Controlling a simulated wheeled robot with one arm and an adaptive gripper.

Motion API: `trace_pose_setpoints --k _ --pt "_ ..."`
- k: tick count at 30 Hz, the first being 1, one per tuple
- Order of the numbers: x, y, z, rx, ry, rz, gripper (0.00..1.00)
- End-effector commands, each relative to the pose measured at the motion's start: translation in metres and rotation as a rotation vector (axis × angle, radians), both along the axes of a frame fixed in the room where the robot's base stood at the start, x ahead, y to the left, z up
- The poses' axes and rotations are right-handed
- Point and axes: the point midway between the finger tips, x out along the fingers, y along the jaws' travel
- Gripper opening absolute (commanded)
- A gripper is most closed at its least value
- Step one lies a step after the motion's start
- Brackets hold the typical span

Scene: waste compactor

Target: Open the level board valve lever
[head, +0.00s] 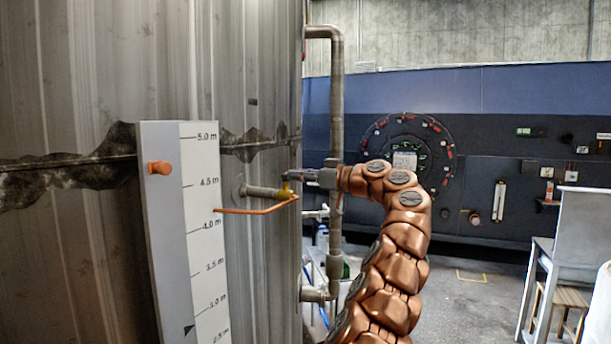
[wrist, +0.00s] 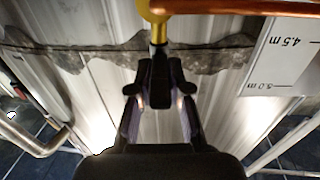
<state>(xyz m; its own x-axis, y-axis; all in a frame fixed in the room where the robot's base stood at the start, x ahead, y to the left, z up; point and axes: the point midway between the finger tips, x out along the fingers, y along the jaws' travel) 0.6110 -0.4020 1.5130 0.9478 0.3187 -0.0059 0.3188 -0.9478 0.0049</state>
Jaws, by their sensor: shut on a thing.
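The level board (head: 205,250) is a tall white scale marked in metres, standing against the corrugated metal wall. An orange valve lever (head: 252,211) runs from a yellow hub (head: 286,188) on a short pipe leftward to the scale's edge. In the wrist view the lever (wrist: 215,7) crosses the top right, and the yellow hub (wrist: 157,10) has a short stem pointing to my gripper. My gripper (head: 290,177) is at the hub end, and its fingers (wrist: 160,88) are shut there, apparently on the yellow stem. The exact contact is hidden between the fingers.
A vertical pipe (head: 337,110) stands close behind my gripper. A dark blue panel wall with a round gauge (head: 405,160) is at the back. A white table (head: 570,240) stands at right, with open floor before it.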

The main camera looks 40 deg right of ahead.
Motion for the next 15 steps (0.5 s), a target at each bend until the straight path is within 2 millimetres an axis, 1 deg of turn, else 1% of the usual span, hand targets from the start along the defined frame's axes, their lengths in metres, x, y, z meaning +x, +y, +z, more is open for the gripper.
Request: trace_pose_setpoints --k 1,15 --pt "0.0007 0.0018 0.0066 -0.002 -0.012 0.007 0.00" --pt "0.0068 0.0109 0.0019 0.005 -0.011 0.059 0.00"
